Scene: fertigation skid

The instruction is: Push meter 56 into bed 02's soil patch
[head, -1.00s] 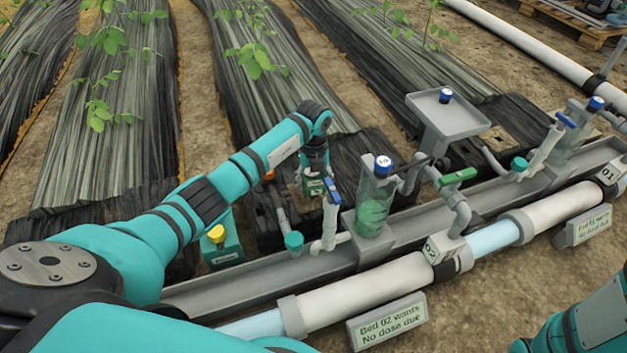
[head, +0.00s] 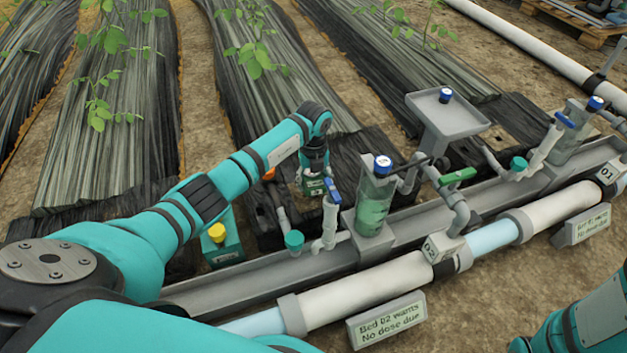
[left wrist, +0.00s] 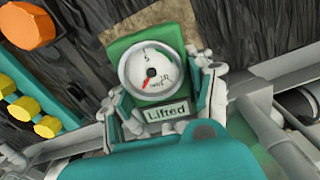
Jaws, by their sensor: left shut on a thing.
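Meter 56 appears as a green block with a round white dial (left wrist: 152,72) in the left wrist view. Its red needle points to the lower left, and a plate below the dial reads "Lifted". My left gripper (left wrist: 168,98) is shut on it, with a finger on each side. In the head view the meter (head: 314,187) hangs below my left gripper (head: 316,172), over the dark film near bed 02's end. A tan soil patch (left wrist: 186,22) shows behind the meter in the left wrist view. Whether the meter's foot touches soil is hidden. My right gripper is out of view.
A teal box with a yellow cap (head: 217,233) stands left of the gripper. A blue-handled valve (head: 332,205) and a clear cylinder with green liquid (head: 374,205) stand close on its right. A grey channel (head: 240,272) and white pipe (head: 350,296) run in front. A sign reads "Bed 02 wants No dose due" (head: 387,320).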

